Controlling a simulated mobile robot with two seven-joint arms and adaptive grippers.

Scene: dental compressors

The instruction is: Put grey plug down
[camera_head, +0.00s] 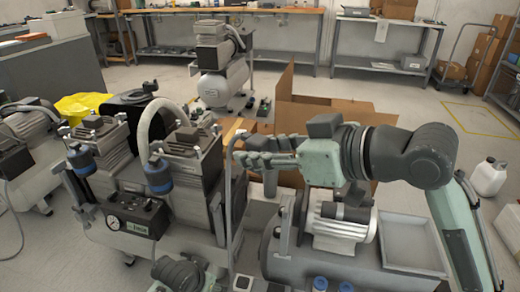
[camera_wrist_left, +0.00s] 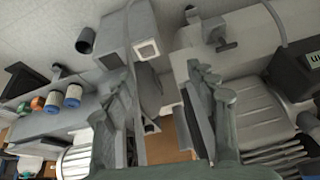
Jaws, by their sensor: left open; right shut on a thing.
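My right gripper (camera_head: 243,150) comes in from the right in the head view. It is shut on a small grey piece at the end of a grey cable (camera_head: 229,195), which hangs down beside the compressor. This piece looks like the grey plug, but the fingers hide most of it. My left gripper (camera_wrist_left: 163,85) shows in the left wrist view with its two fingers spread apart. A grey box (camera_wrist_left: 115,38) with a white-rimmed square opening lies beyond its fingertips.
A twin-headed compressor with a gauge panel (camera_head: 137,217) stands left of my right gripper. A grey tank with a ribbed motor (camera_head: 340,228) stands below my right arm, beside a shallow grey tray (camera_head: 412,243). An open cardboard box (camera_head: 335,112) lies behind. Open floor shows at the right.

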